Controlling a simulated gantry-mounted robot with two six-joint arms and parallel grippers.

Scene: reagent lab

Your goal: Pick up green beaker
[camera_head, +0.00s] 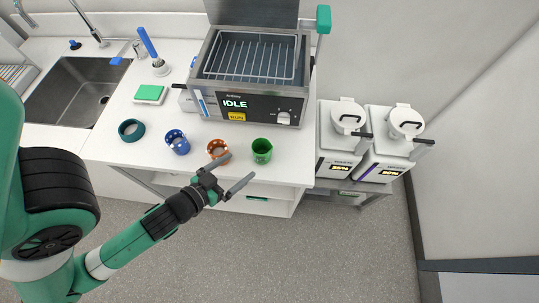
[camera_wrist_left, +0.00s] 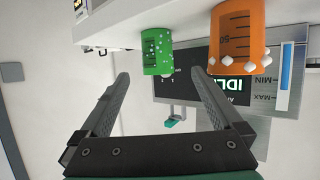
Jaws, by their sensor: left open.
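The green beaker (camera_head: 262,151) stands upright on the white counter near its front edge, right of the orange beaker. It also shows in the left wrist view (camera_wrist_left: 157,52), where the picture is upside down and the beaker lies beyond the fingertips, roughly between them. My left gripper (camera_head: 229,172) is open and empty, in front of the counter's edge and apart from the beaker. Its two fingers frame the lower part of the left wrist view (camera_wrist_left: 160,80). My right gripper is in neither view.
An orange beaker (camera_head: 217,149) stands just left of the green one and holds white pieces. Two white devices (camera_head: 341,135) are at the right.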

